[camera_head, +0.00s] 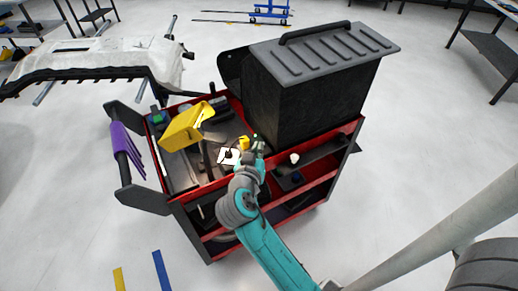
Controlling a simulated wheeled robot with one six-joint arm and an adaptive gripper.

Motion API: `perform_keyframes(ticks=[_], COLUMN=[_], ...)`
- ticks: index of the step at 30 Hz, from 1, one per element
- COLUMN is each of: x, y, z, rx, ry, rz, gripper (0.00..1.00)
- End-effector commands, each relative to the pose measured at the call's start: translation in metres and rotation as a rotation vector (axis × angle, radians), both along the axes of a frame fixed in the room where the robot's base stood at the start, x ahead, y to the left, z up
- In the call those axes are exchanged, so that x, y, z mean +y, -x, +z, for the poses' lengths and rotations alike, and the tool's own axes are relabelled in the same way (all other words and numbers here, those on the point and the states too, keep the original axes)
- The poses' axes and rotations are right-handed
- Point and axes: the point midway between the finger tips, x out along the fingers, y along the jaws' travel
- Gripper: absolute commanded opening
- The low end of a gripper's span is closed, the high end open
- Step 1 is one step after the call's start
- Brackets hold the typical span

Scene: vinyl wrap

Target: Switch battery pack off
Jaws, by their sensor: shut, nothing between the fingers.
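My gripper (257,146) is shut and empty at the end of my teal arm, over the top of a red and black tool cart (187,193). A small yellow item (244,143) sits just left of the fingertips; whether they touch it I cannot tell. A white item with a dark mark (228,157) lies on the cart top left of the gripper. A larger yellow object (187,126) stands tilted farther left. I cannot tell for sure which of these is the battery pack, and no switch can be made out at this size.
A tall black case with a ribbed grey lid (325,50) stands on the cart right behind my gripper. Purple strips (126,142) hang at the cart's left handle. A side shelf (310,160) holds small items. A covered car part (100,62) lies at back left. The floor around is mostly clear.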

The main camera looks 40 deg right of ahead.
Motion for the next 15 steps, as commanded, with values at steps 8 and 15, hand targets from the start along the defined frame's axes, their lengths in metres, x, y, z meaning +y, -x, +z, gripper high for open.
perform_keyframes(ticks=[8, 15], x=[-0.042, -0.067], y=[-0.029, -0.045], z=[-0.012, -0.031], rx=[0.0, 0.005], ry=[0.0, 0.0], rz=[-0.004, 0.0], gripper=[0.0, 0.0])
